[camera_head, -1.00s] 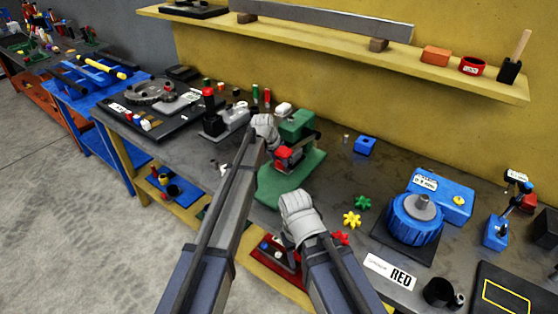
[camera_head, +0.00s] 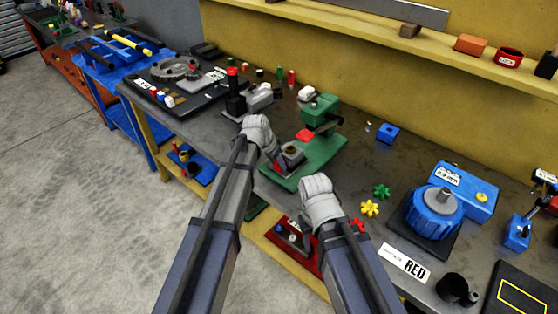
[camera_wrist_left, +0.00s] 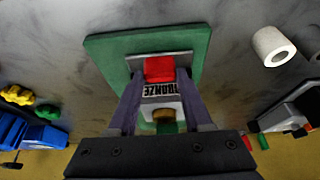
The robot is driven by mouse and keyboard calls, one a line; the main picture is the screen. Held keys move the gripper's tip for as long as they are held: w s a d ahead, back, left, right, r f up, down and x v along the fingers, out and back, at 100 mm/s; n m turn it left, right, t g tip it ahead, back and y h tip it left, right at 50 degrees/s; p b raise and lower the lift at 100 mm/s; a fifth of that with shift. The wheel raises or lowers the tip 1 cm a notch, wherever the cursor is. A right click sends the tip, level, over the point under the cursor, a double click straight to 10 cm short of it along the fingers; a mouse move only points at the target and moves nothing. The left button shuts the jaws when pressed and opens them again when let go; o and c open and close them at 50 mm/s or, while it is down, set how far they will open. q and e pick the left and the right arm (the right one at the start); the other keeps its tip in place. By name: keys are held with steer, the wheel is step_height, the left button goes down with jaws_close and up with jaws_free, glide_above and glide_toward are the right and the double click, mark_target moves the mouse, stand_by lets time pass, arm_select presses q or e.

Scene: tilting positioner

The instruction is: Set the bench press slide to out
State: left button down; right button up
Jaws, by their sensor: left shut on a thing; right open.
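The green bench press (camera_head: 321,108) stands on a green base plate (camera_head: 310,165) on the bench. Its grey slide (camera_head: 289,158), with a dark round seat, sits at the front, out from under the press head. A red part (camera_head: 305,135) shows by the head. My left gripper (camera_head: 274,155) is shut at the slide's front; the grip itself is partly hidden. In the left wrist view, a red block (camera_wrist_left: 160,69) and a white block marked BRONZE (camera_wrist_left: 162,90) show between its fingers. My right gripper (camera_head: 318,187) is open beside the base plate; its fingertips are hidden.
Star knobs in green (camera_head: 382,191) and yellow (camera_head: 370,208) lie right of the press. A black device (camera_head: 235,97) stands to the left.

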arm_select(q)
steer(key=c, duration=0.8)
jaws_free()
steer(key=shift+s+a, duration=0.1)
steer(key=shift+s, duration=0.1)
steer(key=o, duration=0.4)
steer(key=shift+a, duration=0.1)
steer(key=shift+c, duration=0.2)
steer(key=shift+o, duration=0.6)
steer(key=shift+r, duration=0.1)
steer(key=p+v, duration=0.7)
steer(key=shift+r, duration=0.3)
